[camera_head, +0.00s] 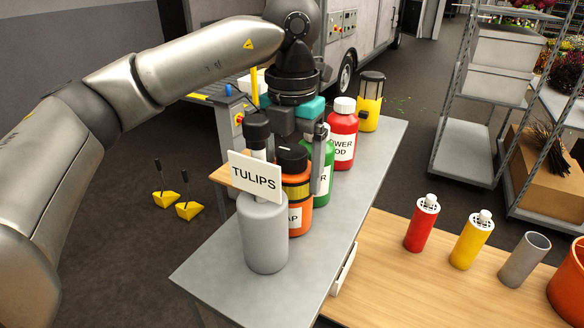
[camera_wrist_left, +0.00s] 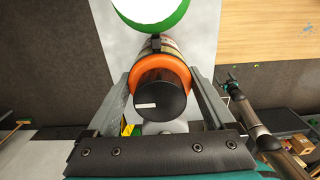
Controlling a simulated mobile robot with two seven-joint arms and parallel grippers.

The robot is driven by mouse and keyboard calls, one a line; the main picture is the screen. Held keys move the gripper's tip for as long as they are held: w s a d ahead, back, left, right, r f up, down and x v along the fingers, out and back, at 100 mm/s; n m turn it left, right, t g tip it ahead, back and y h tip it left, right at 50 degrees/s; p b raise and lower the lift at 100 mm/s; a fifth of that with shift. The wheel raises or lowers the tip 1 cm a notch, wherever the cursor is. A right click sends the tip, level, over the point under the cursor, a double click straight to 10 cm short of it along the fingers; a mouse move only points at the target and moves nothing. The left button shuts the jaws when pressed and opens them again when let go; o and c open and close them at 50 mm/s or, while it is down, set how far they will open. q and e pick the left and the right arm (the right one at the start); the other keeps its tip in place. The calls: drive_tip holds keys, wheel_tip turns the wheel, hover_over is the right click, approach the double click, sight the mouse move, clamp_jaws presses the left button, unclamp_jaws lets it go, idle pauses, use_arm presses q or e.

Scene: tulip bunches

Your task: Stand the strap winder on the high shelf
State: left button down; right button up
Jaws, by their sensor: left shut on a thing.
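An orange canister with a black cap (camera_head: 296,188) stands upright at the grey shelf top (camera_head: 350,178); its label is partly covered and ends in "AP". I take it for the strap winder. My left gripper (camera_head: 293,165) comes down from above and is shut on it. In the left wrist view, the canister (camera_wrist_left: 163,85) sits between both fingers of the gripper (camera_wrist_left: 162,98). Whether its base touches the grey top is hard to tell.
A green bottle (camera_head: 328,185), a red bottle (camera_head: 343,135) and a yellow lantern (camera_head: 369,105) line the grey top behind. A lower wooden table (camera_head: 395,270) holds red and yellow canisters, a grey cup and an orange pot. The grey top's front right is clear.

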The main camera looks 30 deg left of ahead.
use_arm(q)
drive_tip(key=shift+f, duration=0.15)
unclamp_jaws()
drive_tip(key=shift+r, duration=0.35)
wheel_tip(320, 180, up, 12)
drive_tip(key=shift+f+p, duration=0.15)
drive_tip(key=shift+p, duration=0.8)
